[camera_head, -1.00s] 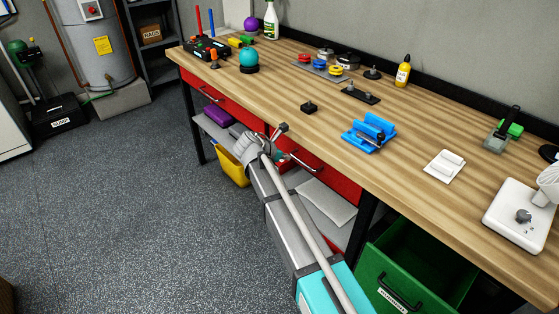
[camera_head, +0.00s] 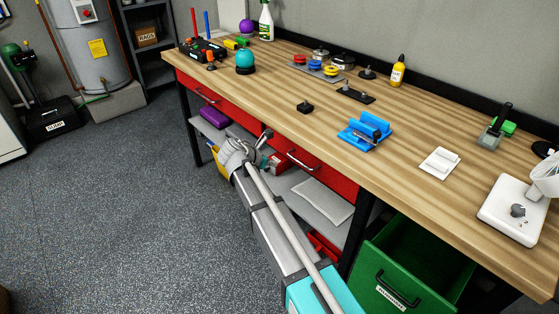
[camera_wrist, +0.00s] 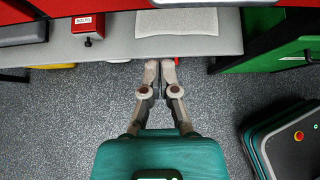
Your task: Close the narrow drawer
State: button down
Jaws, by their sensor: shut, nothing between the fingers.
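Two red drawer fronts sit side by side under the workbench top. The left front (camera_head: 222,102) and the right front (camera_head: 335,182) each have a metal bar handle. I cannot tell for sure which one is the narrow drawer, or whether either stands slightly out. In the wrist view, red fronts show only as a strip along the top edge. My gripper (camera_wrist: 160,64) is shut and empty, its fingertips near the edge of the grey lower shelf (camera_wrist: 110,46) and apart from the red fronts. In the head view my wrist mostly hides the gripper, in front of the bench.
A green bin-like drawer (camera_head: 385,287) stands open at the right below the bench. A red box (camera_wrist: 88,24) and a grey pad (camera_wrist: 177,21) lie on the shelf. The wooden bench top (camera_head: 300,85) holds several small objects. Floor to the left is free.

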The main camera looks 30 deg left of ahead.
jog(key=p+v, duration=0.5)
jog(key=v, duration=0.4)
jog(key=shift+s, duration=0.1)
dwell(0.6)
